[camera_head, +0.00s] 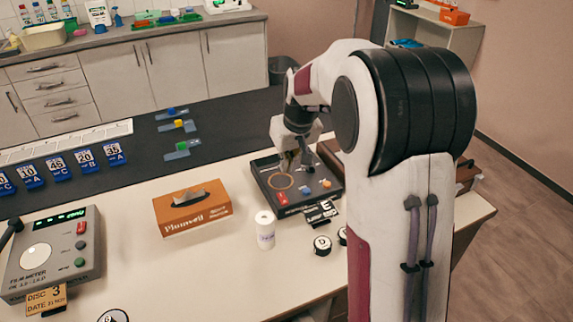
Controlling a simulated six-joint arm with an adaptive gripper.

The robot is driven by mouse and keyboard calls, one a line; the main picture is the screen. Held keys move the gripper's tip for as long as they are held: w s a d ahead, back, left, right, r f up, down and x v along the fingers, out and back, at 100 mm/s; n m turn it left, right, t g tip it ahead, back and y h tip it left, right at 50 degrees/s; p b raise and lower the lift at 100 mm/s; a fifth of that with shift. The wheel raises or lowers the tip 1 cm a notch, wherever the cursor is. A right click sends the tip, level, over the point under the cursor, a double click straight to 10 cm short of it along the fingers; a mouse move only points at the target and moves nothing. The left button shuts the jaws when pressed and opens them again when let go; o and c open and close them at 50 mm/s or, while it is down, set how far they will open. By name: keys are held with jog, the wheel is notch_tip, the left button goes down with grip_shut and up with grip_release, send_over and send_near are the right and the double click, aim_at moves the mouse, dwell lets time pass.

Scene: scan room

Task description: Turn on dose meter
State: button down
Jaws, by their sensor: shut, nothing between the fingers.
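A dark flat box device (262,168), which looks like the dose meter, sits on the white table, centre right. An orange ring marks its top, with a red button (283,198), a blue button (305,189) and an orange button (326,183) along its front edge. My gripper (290,165) is shut and empty, pointing down over the back part of this device. I cannot tell whether it touches the surface. My gripper and wrist hide part of the device's top. A grey film meter (62,262) with a lit green display stands at the left front.
An orange tissue box (190,212) and a white bottle (265,230) stand left of the dark device. Small round discs (322,245) and a black label stand lie before it. Blue numbered stands (58,168) line the left. A brown case (467,178) is at right.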

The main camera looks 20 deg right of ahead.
aim_at(282, 198)
jog(key=x, duration=0.8)
jog(key=s+x, duration=0.1)
jog(key=x, duration=0.3)
jog(key=shift+w+f, duration=0.1)
jog(key=shift+f, duration=0.15)
jog(key=shift+w+f, duration=0.2)
jog(key=shift+f, duration=0.15)
jog(key=shift+s, duration=0.75)
jog(key=shift+s+r, duration=0.1)
jog(key=shift+r, duration=0.2)
